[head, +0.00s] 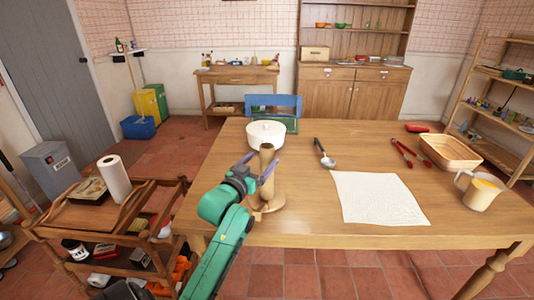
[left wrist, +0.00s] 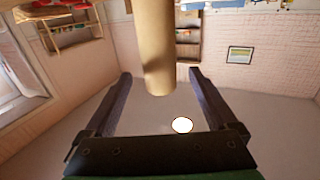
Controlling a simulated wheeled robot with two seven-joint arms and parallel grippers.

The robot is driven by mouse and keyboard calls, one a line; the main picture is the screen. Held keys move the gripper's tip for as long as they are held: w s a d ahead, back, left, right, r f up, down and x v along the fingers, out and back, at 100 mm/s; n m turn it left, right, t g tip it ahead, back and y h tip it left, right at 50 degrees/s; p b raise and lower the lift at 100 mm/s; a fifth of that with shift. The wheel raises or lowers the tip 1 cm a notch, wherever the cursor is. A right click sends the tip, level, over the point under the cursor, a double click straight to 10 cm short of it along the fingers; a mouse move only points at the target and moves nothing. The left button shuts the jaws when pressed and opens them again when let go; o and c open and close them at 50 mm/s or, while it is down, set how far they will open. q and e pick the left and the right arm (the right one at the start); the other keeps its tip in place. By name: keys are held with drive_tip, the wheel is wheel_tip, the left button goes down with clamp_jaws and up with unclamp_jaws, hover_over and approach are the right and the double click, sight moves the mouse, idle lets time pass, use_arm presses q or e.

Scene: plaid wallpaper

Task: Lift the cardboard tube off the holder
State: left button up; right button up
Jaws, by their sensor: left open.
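The brown cardboard tube (head: 267,192) stands roughly upright on the wooden holder (head: 270,212), near the table's left front. My left gripper (head: 262,166) is at the upper part of the tube, with a dark finger on each side of it. In the left wrist view the tube (left wrist: 155,45) comes down from the top edge between the two open fingers (left wrist: 160,76), with a visible gap on both sides. The holder's post, if any, is hidden by the tube. My right gripper is not in view.
A ladle (head: 325,155), a white cloth (head: 378,199), red tongs (head: 408,154), a basket (head: 451,153) and a measuring jug (head: 479,191) lie to the right. A wooden cart (head: 105,215) with a paper roll stands left.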

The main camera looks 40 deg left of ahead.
use_arm(q)
drive_tip(key=x, duration=0.4)
drive_tip(key=shift+w+r, duration=0.15)
drive_tip(key=shift+w, duration=0.15)
drive_tip(key=shift+w+a, duration=0.1)
drive_tip(key=shift+w, duration=0.2)
drive_tip(key=shift+c, duration=0.7)
drive_tip(key=c, duration=1.3)
drive_tip(key=shift+o, duration=0.2)
wheel_tip(320, 180, up, 20)
drive_tip(key=p, duration=1.9)
drive_tip(key=shift+p, duration=0.35)
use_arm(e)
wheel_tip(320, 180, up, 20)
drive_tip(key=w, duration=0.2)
